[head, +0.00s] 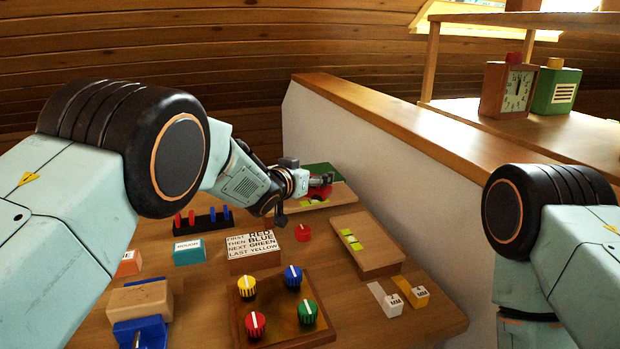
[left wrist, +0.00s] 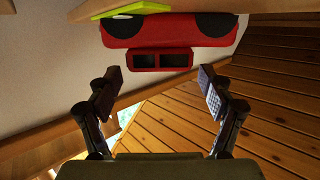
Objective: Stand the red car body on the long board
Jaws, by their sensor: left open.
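The red car body (left wrist: 168,40) shows in the left wrist view with two dark round wheel areas and a red part with two openings. In the head view the red car body (head: 324,191) is partly hidden by my left gripper (head: 326,180) at the back of the table. It is at a wooden board (head: 335,195) with a lime strip; exact contact is hidden. My left gripper is open, its two fingers (left wrist: 160,76) apart, with the car body just beyond the tips. Another wooden board (head: 375,257) with lime pads lies nearer. My right gripper is out of view.
A green panel (head: 328,171) lies behind the car body. A white wall with a wooden top (head: 390,115) runs along the right. A lettered block (head: 252,246), a knob board (head: 290,335) and a red disc (head: 302,233) crowd the table's middle.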

